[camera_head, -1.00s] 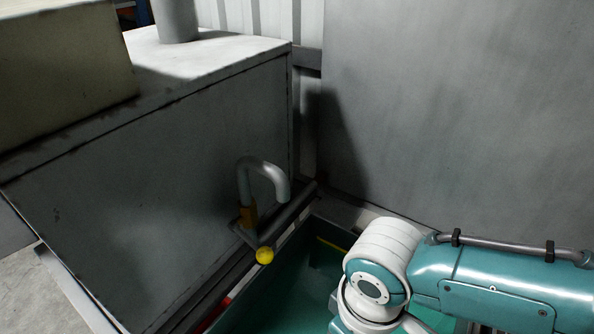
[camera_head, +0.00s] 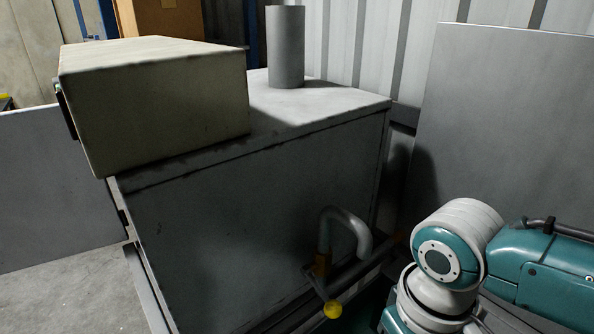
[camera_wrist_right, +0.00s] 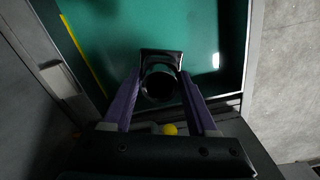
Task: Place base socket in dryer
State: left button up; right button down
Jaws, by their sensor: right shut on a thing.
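In the right wrist view, my right gripper (camera_wrist_right: 160,82) has its two purple fingers shut on the base socket (camera_wrist_right: 147,55), a dark, glossy square-ended piece with a round opening facing the camera. It is held above a teal surface. In the head view, my right arm comes in from the right, but its gripper and the socket are out of frame. I cannot tell for certain which thing is the dryer. A large grey cabinet (camera_head: 250,215) fills the middle of the head view. My left gripper is not in view.
A beige box (camera_head: 165,110) and a grey cylinder (camera_head: 286,48) stand on the cabinet. A curved grey pipe (camera_head: 345,222) and a yellow ball-shaped knob (camera_head: 332,310) are at its front, close to my right arm. A teal-floored basin (camera_wrist_right: 120,25) lies below the gripper. A grey panel stands right.

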jog(key=w+r+m, duration=0.1)
jog(key=w+r, duration=0.2)
jog(key=r, duration=0.6)
jog(key=w+r+m, duration=0.1)
jog(key=w+r, duration=0.2)
jog(key=r, duration=0.6)
jog(key=s+d+r+p, duration=0.1)
jog(key=s+r+p, duration=0.3)
jog(key=r+p, duration=0.5)
jog(key=s+d+r+m+p, duration=0.1)
jog(key=s+r+p, duration=0.3)
jog(key=r+p, duration=0.5)
jog(key=s+d+r+p, duration=0.1)
jog(key=s+r+p, duration=0.3)
jog(key=r, duration=1.7)
jog(key=p, duration=0.5)
jog(key=shift+s+d, duration=0.2)
jog(key=shift+s, duration=0.2)
